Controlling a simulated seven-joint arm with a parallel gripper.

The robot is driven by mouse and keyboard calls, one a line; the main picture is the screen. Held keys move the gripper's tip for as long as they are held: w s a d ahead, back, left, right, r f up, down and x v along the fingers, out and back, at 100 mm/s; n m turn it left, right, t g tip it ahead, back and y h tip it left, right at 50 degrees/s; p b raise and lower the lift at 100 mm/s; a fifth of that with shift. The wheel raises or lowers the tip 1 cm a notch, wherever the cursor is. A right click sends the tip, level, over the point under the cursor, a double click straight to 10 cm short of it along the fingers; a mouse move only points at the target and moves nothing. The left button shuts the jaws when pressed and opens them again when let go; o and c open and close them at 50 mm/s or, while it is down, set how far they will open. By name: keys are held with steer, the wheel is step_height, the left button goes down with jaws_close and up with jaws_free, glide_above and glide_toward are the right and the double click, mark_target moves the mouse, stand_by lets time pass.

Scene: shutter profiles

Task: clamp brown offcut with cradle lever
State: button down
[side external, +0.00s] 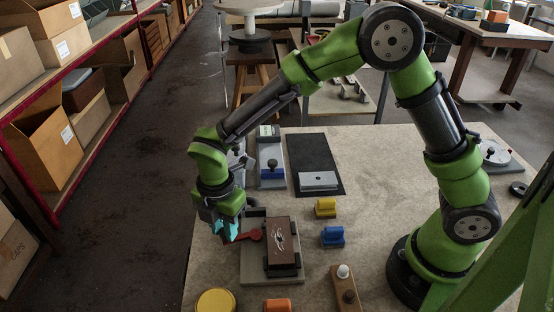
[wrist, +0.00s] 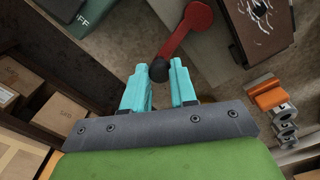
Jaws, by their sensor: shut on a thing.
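The brown offcut (side external: 280,236), a dark brown block with white marks on top, lies in the cradle (side external: 252,276), a grey plate with dark end pieces. The offcut also shows at the upper right of the wrist view (wrist: 254,32). The red cradle lever (side external: 251,235) points left from the cradle, toward my gripper (side external: 226,231). In the wrist view, my teal fingers (wrist: 161,72) are shut on the dark knob of the lever (wrist: 190,32). The tips hide part of the knob.
A yellow block (side external: 325,207) and a blue block (side external: 333,236) stand right of the cradle. A wooden strip with a white knob (side external: 345,288), an orange piece (side external: 277,305) and a yellow round thing (side external: 215,301) are in front.

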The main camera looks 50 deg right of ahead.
steer(key=s+n, duration=0.1)
steer(key=n, duration=0.1)
steer(key=s+n, duration=0.1)
steer(key=shift+a+n, duration=0.35)
steer(key=shift+n, duration=0.05)
steer(key=n, duration=0.1)
steer(key=s+n, duration=0.1)
steer(key=shift+s+n, duration=0.3)
steer(key=shift+n, duration=0.1)
steer(key=n, duration=0.1)
steer(key=s+n, duration=0.1)
steer(key=shift+s+n, duration=0.25)
steer(key=shift+n, duration=0.05)
steer(key=shift+s+d+n, duration=0.25)
steer(key=shift+s+n, duration=0.25)
steer(key=shift+n, duration=0.4)
steer(key=shift+s+d+n, duration=0.25)
steer(key=shift+s+n, duration=0.2)
steer(key=shift+n, duration=0.45)
steer(key=c, duration=0.9)
jaws_free()
step_height(320, 180, up, 17)
